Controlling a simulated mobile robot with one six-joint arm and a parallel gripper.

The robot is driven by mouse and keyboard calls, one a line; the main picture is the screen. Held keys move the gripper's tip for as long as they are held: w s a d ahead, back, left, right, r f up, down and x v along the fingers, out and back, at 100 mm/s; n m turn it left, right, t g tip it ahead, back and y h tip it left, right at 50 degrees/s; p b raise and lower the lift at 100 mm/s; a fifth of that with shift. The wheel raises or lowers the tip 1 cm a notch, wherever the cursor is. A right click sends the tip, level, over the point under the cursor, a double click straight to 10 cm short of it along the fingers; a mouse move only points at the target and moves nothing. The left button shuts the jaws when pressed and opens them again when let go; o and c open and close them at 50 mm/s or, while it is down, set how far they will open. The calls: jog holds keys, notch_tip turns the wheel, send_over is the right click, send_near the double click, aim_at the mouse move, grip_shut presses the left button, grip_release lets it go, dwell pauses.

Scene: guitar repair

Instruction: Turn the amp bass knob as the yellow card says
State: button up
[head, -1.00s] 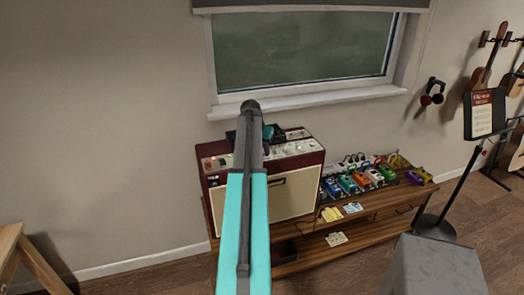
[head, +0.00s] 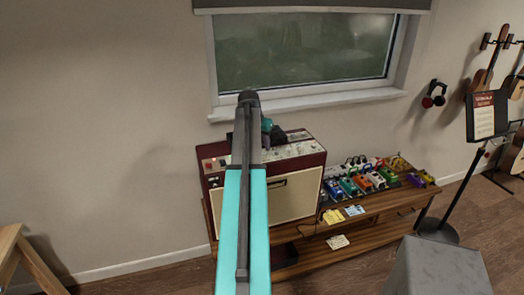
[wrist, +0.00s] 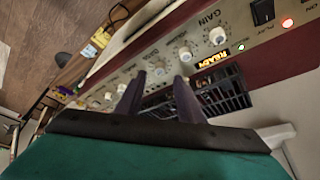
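The amp (head: 297,200) is a dark red and cream cabinet with a pale control panel on top, partly hidden by my arm. In the wrist view its panel (wrist: 250,25) carries a row of white knobs. One knob (wrist: 217,36) is by a "GAIN" label and another (wrist: 185,53) by a volume label. I cannot make out which knob is bass. My gripper (wrist: 160,78) is open and empty, its two dark fingers apart over the panel's edge, with small knobs beyond the tips. A yellow card (head: 333,216) lies on the bench; its writing is too small to read.
Several coloured pedals (head: 362,183) stand on the wooden bench (head: 375,222) right of the amp. A pale blue card (head: 355,210) lies by the yellow one. A music stand (head: 486,118) is at the right. The window sill (head: 310,102) is behind the amp.

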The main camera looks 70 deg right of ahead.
jog(key=b+v, duration=0.2)
jog(key=v, duration=0.7)
jog(key=shift+f, duration=0.1)
dwell(0.7)
